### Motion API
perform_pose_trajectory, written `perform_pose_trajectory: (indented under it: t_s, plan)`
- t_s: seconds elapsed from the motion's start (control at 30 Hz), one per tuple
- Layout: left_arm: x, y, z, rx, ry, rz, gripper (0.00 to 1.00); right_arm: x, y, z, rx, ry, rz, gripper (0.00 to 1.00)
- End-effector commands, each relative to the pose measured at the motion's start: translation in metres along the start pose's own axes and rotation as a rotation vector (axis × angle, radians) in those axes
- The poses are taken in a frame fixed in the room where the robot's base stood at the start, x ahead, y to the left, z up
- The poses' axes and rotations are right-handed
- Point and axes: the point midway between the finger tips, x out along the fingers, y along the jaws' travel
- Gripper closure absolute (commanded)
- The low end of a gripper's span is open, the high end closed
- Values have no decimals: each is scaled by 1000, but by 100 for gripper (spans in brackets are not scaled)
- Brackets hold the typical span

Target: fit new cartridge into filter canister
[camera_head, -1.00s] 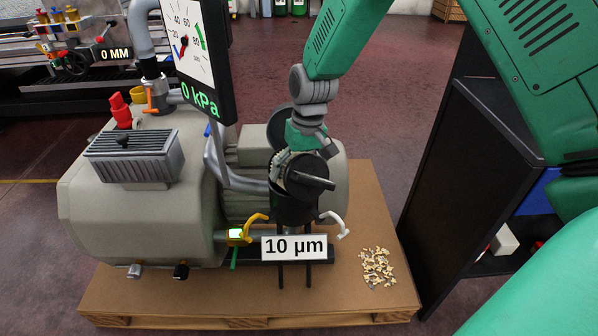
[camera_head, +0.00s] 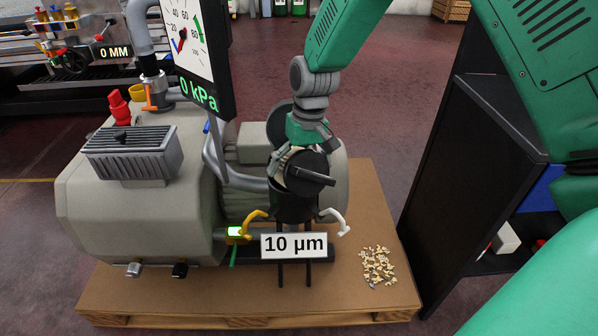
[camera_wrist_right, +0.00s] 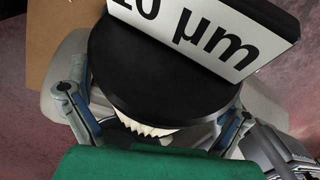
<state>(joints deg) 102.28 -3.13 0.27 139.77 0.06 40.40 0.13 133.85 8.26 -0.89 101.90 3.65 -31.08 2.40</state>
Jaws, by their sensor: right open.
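The dark filter canister (camera_head: 294,208) stands upright at the front of the pump, above a "10 µm" label (camera_head: 294,246). My right gripper (camera_head: 300,158) reaches down at its mouth from above and behind. A black disc with a bar across it (camera_head: 310,172) covers part of the mouth and the fingers. In the right wrist view, my right gripper (camera_wrist_right: 150,112) is open, its fingers on either side of a black rounded body (camera_wrist_right: 165,65). White pleats of the cartridge (camera_wrist_right: 148,127) show between that body and my green hand. Whether the fingers touch the cartridge is hidden. My left gripper is out of view.
The grey pump (camera_head: 130,215) and a gauge reading 0 kPa (camera_head: 195,60) stand left of the canister. Yellow (camera_head: 254,218) and white (camera_head: 335,218) clamp levers flank it. Pale crumbs (camera_head: 378,266) lie on the pallet (camera_head: 250,303). A black cabinet (camera_head: 470,190) stands at right.

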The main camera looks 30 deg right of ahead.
Motion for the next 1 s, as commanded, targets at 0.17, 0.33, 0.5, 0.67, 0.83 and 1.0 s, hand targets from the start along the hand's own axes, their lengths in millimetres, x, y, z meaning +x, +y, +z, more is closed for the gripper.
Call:
perform_pose_trajectory:
  t_s: [0.17, 0.33, 0.5, 0.67, 0.83, 1.0]
  plan:
    - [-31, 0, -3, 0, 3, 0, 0, -51, 1, 0, 1, 7, -3, 0]
    - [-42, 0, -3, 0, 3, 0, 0, -88, 2, 0, 0, 9, -3, 0]
    - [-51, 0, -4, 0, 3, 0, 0, -116, 2, 0, 0, 7, -2, 0]
    - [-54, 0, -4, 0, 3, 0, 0, -128, 3, 0, 0, 5, -1, 0]
    - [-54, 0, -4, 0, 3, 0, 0, -131, 3, 1, 0, 4, -1, 0]
    - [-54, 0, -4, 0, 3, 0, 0, -131, 3, 1, 0, 4, -1, 0]
